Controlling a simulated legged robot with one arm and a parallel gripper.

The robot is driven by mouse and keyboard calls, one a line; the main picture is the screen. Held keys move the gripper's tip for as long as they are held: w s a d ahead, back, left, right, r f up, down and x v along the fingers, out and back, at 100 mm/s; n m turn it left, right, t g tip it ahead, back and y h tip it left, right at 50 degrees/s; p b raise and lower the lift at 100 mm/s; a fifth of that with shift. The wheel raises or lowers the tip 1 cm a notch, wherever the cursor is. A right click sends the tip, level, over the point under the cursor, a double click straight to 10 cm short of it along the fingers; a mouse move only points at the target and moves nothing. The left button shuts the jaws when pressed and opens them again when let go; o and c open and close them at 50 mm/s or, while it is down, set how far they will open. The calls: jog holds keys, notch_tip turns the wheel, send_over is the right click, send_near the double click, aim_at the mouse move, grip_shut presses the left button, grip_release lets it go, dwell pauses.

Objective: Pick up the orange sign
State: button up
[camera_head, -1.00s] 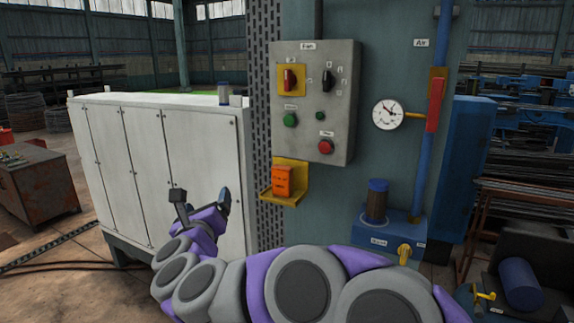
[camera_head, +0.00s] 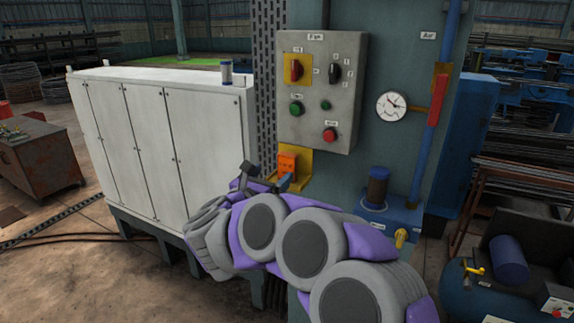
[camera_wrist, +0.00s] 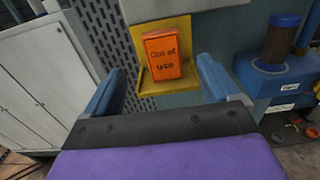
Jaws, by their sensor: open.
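The orange sign (camera_wrist: 162,56) is a small upright block with dark lettering. It stands on a yellow bracket (camera_wrist: 181,23) fixed to the teal panel, under the grey control box. In the head view the sign (camera_head: 287,163) is partly covered by my gripper. My gripper (camera_wrist: 162,84) is open and empty, its two blue fingers spread to the left and right. In the wrist view the sign lies ahead, between the lines of the fingers and a little beyond their tips. In the head view my gripper (camera_head: 266,178) is just in front of the bracket.
The grey control box (camera_head: 346,95) with knobs and buttons is right above the bracket. A white cabinet (camera_head: 150,150) stands to the left. A blue unit with a dark cylinder (camera_head: 377,187) juts out at the right, below a gauge (camera_head: 391,106) and blue pipe.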

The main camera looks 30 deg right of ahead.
aim_at(283, 165)
jog(key=x, duration=0.3)
jog(key=p+x, duration=0.1)
jog(key=x, duration=0.2)
jog(key=p+x, duration=0.1)
jog(key=x, duration=0.2)
jog(key=shift+s+d+f, duration=0.2)
jog(key=shift+s+f, duration=0.05)
jog(key=shift+f, duration=0.1)
jog(key=shift+w+a+p, duration=0.15)
jog(key=shift+w+p, duration=0.2)
jog(key=shift+w, duration=0.05)
jog(key=shift+a, duration=0.1)
jog(key=shift+d, duration=0.55)
jog(key=shift+c, duration=1.4)
jog(key=shift+d, duration=0.2)
jog(key=c, duration=0.3)
jog(key=shift+a, duration=0.35)
jog(key=c, duration=0.5)
jog(key=shift+a, duration=0.25)
jog(key=shift+d+r, duration=0.1)
